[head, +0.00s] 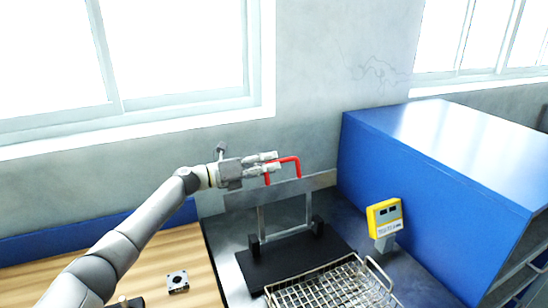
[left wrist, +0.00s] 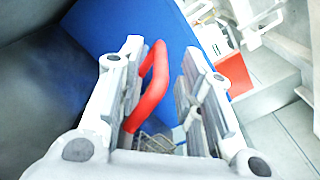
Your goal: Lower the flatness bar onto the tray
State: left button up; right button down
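The flatness bar (head: 245,196) is a long grey plate with a red handle (head: 299,170) on top. It stands raised across an upright frame, above and behind the wire mesh tray (head: 388,285). My left gripper (head: 277,161) is at the handle. In the left wrist view, its fingers (left wrist: 163,52) are apart with the red handle (left wrist: 153,90) between them, nearer the left finger. A gap shows on the right side of the handle. The fingers hide part of the handle in the head view. My right gripper is not in view.
The frame has a black base (head: 257,272) on a dark surface. A yellow display unit (head: 384,216) stands right of the tray. A large blue cabinet (head: 440,180) fills the right side. A small square part (head: 177,281) lies on the wooden top at left. A wall is behind.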

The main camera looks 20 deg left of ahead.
pick_arm(q)
jog(key=shift+x, duration=1.1)
grip_shut()
jog(key=shift+a, duration=0.1)
